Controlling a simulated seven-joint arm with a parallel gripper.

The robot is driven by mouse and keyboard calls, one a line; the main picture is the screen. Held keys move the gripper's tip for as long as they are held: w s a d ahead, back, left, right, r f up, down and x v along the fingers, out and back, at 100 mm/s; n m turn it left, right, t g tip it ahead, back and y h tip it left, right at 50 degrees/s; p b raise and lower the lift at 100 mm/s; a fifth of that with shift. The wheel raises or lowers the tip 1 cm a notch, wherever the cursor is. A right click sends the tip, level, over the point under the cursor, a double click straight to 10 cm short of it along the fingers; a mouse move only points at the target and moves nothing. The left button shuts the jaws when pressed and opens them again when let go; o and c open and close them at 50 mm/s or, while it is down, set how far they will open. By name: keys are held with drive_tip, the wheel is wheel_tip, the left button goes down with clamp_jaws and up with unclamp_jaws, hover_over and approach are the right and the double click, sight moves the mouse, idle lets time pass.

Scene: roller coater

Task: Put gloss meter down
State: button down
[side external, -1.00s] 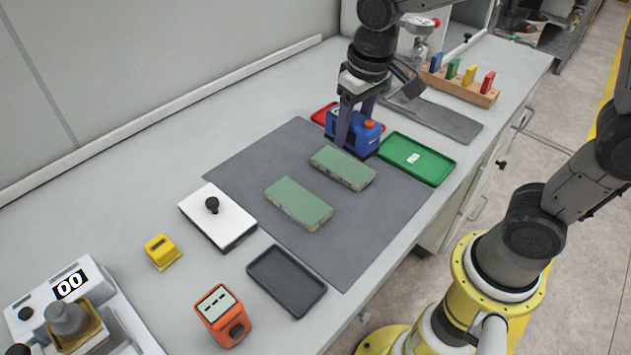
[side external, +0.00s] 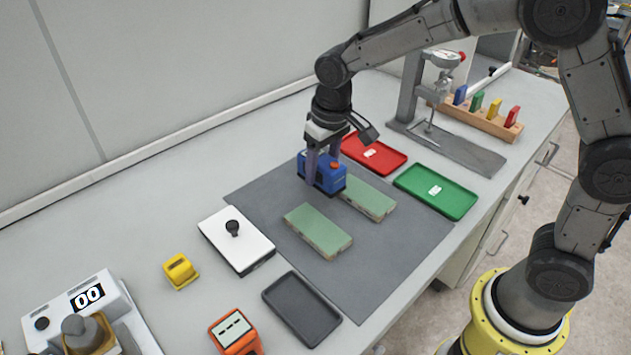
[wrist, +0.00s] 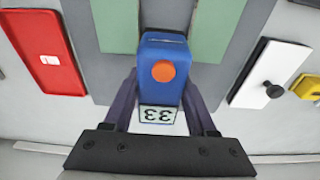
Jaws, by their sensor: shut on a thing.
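The gloss meter, which I take to be the blue box (side external: 322,174) with an orange button, is between the fingers of my gripper (side external: 322,168). The gripper is shut on it. It is at the back part of the grey mat (side external: 385,262), behind the green-topped panels; I cannot tell if its base touches the mat. In the wrist view the meter (wrist: 164,60) sits between both fingers (wrist: 160,90), with a display showing 33, upside down in the picture.
Two green panels (side external: 318,230) (side external: 367,197) lie on the mat. Nearby are a red tray (side external: 374,155), a green tray (side external: 436,191), a dark tray (side external: 302,308), a white plate with a black knob (side external: 237,240), a yellow block (side external: 180,271) and an orange meter (side external: 234,331).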

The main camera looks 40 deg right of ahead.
sight(320, 158)
drive_tip(key=shift+w+a+f, duration=0.1)
drive_tip(key=shift+w+f, duration=0.3)
drive_tip(key=shift+f, duration=0.05)
drive_tip(key=shift+w+f, duration=0.2)
drive_tip(key=shift+f, duration=0.75)
drive_tip(key=shift+w+f, duration=0.15)
drive_tip(key=shift+f, duration=0.8)
drive_tip(key=shift+f, duration=0.2)
drive_tip(key=shift+c, duration=1)
unclamp_jaws()
drive_tip(key=shift+r, duration=0.1)
drive_tip(key=r, duration=0.4)
drive_tip(key=s+r, duration=0.1)
drive_tip(key=r, duration=0.3)
drive_tip(key=s+r, duration=0.1)
drive_tip(key=r, duration=0.3)
